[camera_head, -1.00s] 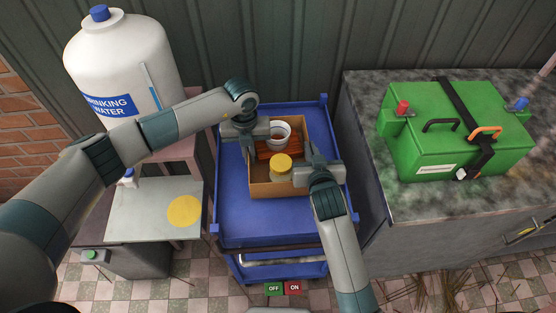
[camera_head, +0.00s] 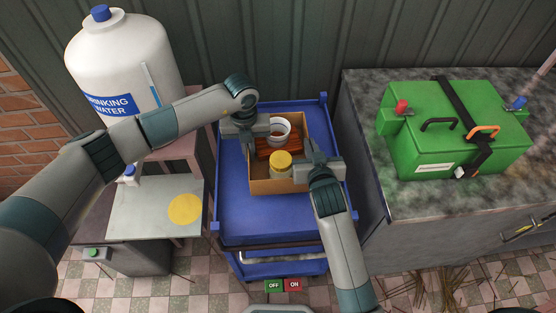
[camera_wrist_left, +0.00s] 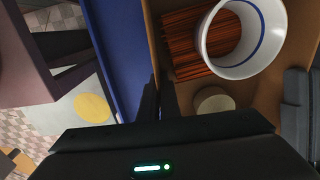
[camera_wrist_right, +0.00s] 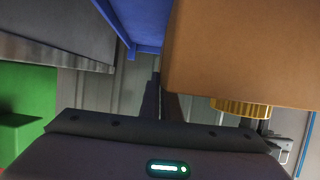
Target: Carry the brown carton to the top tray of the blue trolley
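The brown carton (camera_head: 262,187) is over the top tray of the blue trolley (camera_head: 235,215); whether its bottom touches the tray is hidden. It holds a white mug (camera_head: 284,123), reddish-brown sticks (camera_head: 262,153) and a yellow-lidded jar (camera_head: 281,160). My left gripper (camera_head: 252,128) is at the carton's left rim; in the left wrist view its fingers (camera_wrist_left: 160,98) stand either side of the wall, close together. My right gripper (camera_head: 312,165) is at the right rim; its fingers (camera_wrist_right: 160,98) are close together at the carton's edge. Both appear shut on the carton.
A green box (camera_head: 455,135) stands on the stone counter (camera_head: 420,195) to the right of the trolley. A water tank (camera_head: 125,65) and a pale bench (camera_head: 140,205) with a yellow disc (camera_head: 185,209) are on the left. The tray's front part is clear.

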